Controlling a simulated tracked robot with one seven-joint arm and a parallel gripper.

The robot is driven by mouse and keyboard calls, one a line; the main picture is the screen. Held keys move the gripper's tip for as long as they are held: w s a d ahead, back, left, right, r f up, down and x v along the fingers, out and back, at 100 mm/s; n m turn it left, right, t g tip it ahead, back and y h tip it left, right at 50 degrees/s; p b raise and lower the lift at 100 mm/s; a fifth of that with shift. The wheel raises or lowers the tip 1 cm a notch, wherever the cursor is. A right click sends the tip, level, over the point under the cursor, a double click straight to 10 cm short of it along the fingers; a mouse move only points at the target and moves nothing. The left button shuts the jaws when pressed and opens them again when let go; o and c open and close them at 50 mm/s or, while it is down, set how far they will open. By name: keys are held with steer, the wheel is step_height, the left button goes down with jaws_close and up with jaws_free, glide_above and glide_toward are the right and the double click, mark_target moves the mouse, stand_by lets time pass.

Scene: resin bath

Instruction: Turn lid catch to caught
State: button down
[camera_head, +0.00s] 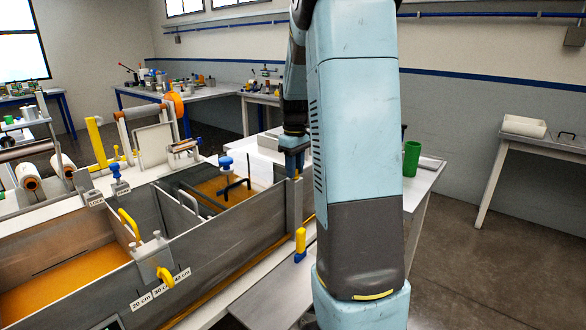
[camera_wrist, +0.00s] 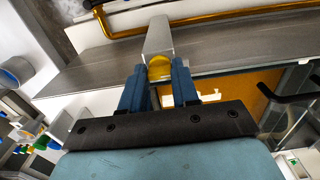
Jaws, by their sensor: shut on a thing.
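My gripper (camera_wrist: 157,75) is shut on a yellow part that I take to be the lid catch (camera_wrist: 160,69), with one blue finger on each side of it. A grey block (camera_wrist: 158,38) stands just beyond the yellow part, on the bath's rim. The grey bath (camera_head: 225,245) holds amber resin.
A dark lid or panel with a black handle (camera_head: 235,188) lies over the bath near my gripper. A blue knob (camera_head: 225,163) stands beside it. A yellow handle (camera_head: 300,241) is below the post. A green cup (camera_head: 411,158) stands on the table behind.

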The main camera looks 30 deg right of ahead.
steer(key=shift+m, duration=2.3)
steer(key=m, duration=0.4)
steer(key=shift+m, duration=0.3)
steer(key=m, duration=0.4)
steer(key=shift+m, duration=2.1)
steer(key=c, duration=0.8)
jaws_free()
steer(key=shift+c, duration=0.2)
